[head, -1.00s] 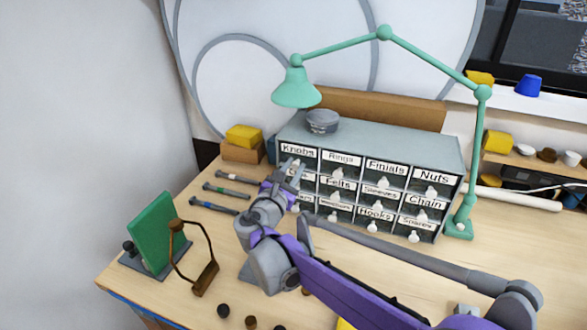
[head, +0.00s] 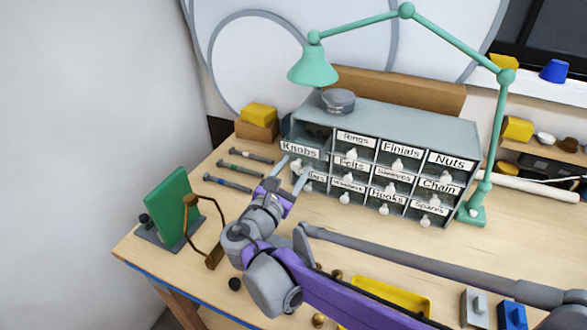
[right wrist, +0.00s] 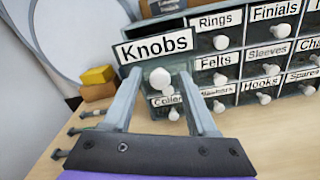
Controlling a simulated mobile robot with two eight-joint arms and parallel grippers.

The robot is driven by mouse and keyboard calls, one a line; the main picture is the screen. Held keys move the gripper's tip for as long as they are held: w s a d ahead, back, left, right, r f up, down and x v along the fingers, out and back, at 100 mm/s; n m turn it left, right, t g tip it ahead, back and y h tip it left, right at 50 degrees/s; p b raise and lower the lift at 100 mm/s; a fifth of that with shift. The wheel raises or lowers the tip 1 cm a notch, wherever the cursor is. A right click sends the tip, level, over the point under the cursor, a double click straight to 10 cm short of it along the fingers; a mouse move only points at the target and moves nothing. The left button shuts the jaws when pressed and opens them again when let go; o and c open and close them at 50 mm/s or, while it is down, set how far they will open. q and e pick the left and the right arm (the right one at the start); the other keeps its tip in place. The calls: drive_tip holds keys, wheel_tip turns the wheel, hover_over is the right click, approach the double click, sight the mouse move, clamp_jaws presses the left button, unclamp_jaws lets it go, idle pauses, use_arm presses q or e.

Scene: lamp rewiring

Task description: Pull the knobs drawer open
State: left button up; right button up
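The drawer cabinet (head: 400,123) stands at the back of the workbench. Its knobs drawer (head: 300,149), top left, is pulled out, its front ahead of the other drawers; the right wrist view also shows its labelled front (right wrist: 157,46). Behind that front, the drawer's open top shows. Its white knob (right wrist: 159,77) is in front of my right gripper (right wrist: 160,76). The right gripper (head: 291,169) is open, with one finger to each side of the knob and a visible gap around it. My left gripper is not in view.
A grey bowl (head: 338,101) sits on the cabinet. A green lamp (head: 480,165) arches over it. A yellow tray (head: 395,296) lies in front.

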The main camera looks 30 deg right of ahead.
drive_tip(key=v, duration=1.1)
drive_tip(key=shift+b, duration=0.35)
